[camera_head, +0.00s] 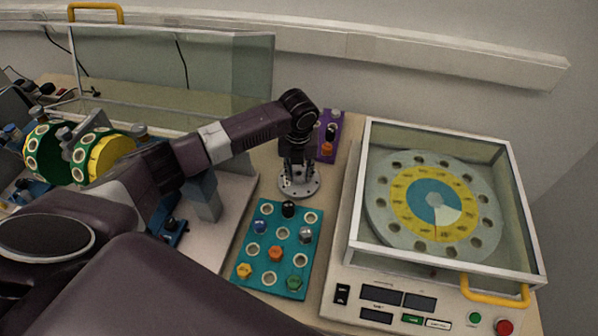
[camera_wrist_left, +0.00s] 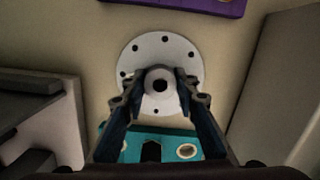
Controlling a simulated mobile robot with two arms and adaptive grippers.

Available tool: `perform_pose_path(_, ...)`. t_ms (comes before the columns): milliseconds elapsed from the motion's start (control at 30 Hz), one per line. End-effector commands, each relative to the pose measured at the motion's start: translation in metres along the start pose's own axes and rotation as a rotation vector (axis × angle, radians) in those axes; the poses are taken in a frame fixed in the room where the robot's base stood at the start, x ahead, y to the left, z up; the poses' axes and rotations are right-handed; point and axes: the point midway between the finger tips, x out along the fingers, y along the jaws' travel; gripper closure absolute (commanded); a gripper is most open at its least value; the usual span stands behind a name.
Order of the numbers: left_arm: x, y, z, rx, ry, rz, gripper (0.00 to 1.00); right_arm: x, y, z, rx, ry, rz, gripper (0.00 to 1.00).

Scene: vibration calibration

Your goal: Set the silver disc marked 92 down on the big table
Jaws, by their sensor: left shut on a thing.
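The silver disc (camera_head: 299,186) is flat and round, with small holes around its rim and a raised hub. My left gripper (camera_head: 297,171) points down over its centre and is shut on the hub. In the left wrist view the disc (camera_wrist_left: 160,48) lies between and beyond the fingertips (camera_wrist_left: 161,84). The number on it cannot be read. The disc is level, low over or on the tan big table (camera_head: 331,192); I cannot tell whether it touches. My right gripper is not in view.
A teal block (camera_head: 262,262) with several coloured knobs stands just in front of the disc. A purple holder (camera_head: 337,120) is behind it. A glass-covered machine (camera_head: 352,225) stands close on the right. A grey base plate (camera_head: 236,215) lies left.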

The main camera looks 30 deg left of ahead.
Motion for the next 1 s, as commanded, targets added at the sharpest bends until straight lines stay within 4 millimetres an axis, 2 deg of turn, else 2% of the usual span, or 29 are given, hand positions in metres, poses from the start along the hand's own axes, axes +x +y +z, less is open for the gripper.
perform_pose_path(167, 0.002, -0.001, 0.001, -0.001, -0.002, -0.002, 1.00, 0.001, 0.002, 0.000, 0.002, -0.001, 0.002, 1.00)
perform_pose_path(200, 0.002, 0.000, 0.000, 0.000, 0.000, 0.000, 0.68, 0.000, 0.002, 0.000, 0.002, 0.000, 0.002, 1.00)
perform_pose_path(333, 0.002, 0.000, 0.000, 0.000, 0.000, 0.000, 0.55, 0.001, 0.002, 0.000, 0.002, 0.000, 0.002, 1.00)
perform_pose_path(567, 0.002, 0.000, 0.000, -0.001, 0.000, 0.000, 0.55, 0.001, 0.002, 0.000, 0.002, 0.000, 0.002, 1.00)
perform_pose_path(700, -0.005, 0.000, 0.001, 0.000, -0.001, -0.001, 0.55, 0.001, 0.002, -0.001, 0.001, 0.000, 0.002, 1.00)
perform_pose_path(867, -0.031, 0.000, 0.002, 0.000, -0.004, -0.003, 0.55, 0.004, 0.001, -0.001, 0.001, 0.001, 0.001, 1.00)
perform_pose_path(1000, -0.062, 0.000, 0.002, 0.000, -0.005, -0.002, 0.55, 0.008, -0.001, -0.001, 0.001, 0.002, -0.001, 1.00)
